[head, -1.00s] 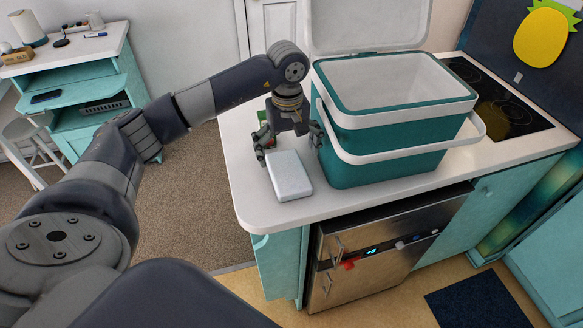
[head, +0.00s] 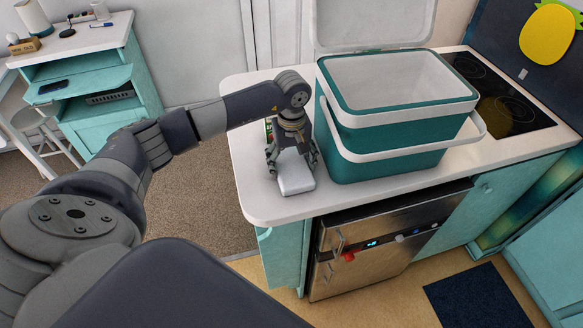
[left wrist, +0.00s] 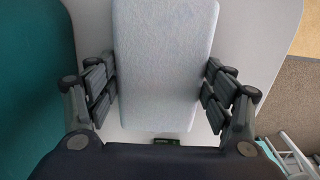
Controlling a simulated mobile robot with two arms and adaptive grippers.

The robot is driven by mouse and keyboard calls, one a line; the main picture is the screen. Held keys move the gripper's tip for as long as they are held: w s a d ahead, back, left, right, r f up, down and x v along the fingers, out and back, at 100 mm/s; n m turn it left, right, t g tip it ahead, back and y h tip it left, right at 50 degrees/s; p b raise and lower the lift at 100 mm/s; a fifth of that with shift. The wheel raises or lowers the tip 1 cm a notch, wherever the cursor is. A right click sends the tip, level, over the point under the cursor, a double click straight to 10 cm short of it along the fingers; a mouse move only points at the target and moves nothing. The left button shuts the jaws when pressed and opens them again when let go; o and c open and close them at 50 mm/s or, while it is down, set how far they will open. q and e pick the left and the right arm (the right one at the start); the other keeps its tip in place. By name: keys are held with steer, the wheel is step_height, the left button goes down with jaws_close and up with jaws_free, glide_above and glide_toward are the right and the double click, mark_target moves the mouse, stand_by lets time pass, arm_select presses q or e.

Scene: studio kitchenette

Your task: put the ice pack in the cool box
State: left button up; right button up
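The ice pack (head: 296,183) is a pale, flat block lying at the counter's left end, beside the cool box. It fills the middle of the left wrist view (left wrist: 165,65). My left gripper (head: 293,168) points down over it, fingers along its two long sides. In the left wrist view the fingers (left wrist: 162,80) look to be against both edges, though contact is hard to judge. The cool box (head: 395,130) is teal with a white rim and handle; its lid (head: 372,22) stands open and its inside looks empty. My right gripper is out of view.
A small green item (head: 268,130) stands behind my left gripper, mostly hidden. The white counter (head: 262,200) has its free edge close on the left and front. A black hob (head: 500,100) lies to the right of the cool box.

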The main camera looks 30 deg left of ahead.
arm_select(q)
steer(key=shift+c, duration=1.2)
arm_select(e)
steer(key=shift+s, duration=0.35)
arm_select(q)
steer(key=shift+r, duration=0.15)
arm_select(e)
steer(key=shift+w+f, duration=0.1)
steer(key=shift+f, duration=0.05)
